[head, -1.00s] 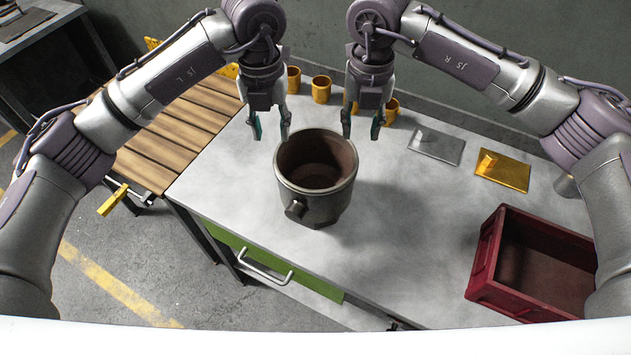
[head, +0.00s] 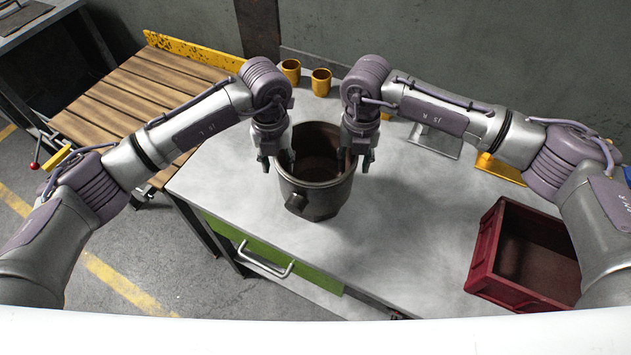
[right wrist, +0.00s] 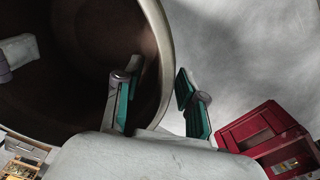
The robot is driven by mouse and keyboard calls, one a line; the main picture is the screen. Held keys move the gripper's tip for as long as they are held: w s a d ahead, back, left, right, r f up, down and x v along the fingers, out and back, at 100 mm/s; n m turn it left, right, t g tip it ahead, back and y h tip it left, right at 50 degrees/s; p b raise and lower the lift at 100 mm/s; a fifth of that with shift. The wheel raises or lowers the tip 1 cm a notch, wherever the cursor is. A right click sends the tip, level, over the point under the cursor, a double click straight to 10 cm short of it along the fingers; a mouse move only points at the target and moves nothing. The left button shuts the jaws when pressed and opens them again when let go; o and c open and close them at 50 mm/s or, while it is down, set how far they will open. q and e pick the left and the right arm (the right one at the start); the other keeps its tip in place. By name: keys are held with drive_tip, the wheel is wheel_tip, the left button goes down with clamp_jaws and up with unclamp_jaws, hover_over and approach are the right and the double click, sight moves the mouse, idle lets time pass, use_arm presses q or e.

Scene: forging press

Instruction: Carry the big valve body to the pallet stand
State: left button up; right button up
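The big valve body (head: 318,200) is a dark grey metal pot with a side stub, upright on the grey workbench. My left gripper (head: 276,162) is at its left rim, fingers apart, one inside and one outside. My right gripper (head: 356,162) is at the right rim. In the right wrist view, its green-padded fingers (right wrist: 158,103) stand apart on either side of the valve body's wall (right wrist: 163,60), with a gap on the outer side. The pallet stand (head: 135,95) with wooden slats is left of the bench and looks empty.
A red crate (head: 490,250) stands on the bench at the right. Yellow cups (head: 321,82) stand at the back, with a grey plate (head: 436,140) and a yellow plate (head: 497,168) to their right. A yellow board (head: 190,50) edges the stand's back.

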use_arm(q)
drive_tip(key=shift+f, duration=0.5)
use_arm(e)
drive_tip(key=shift+f, duration=0.45)
use_arm(q)
clamp_jaws()
use_arm(e)
clamp_jaws()
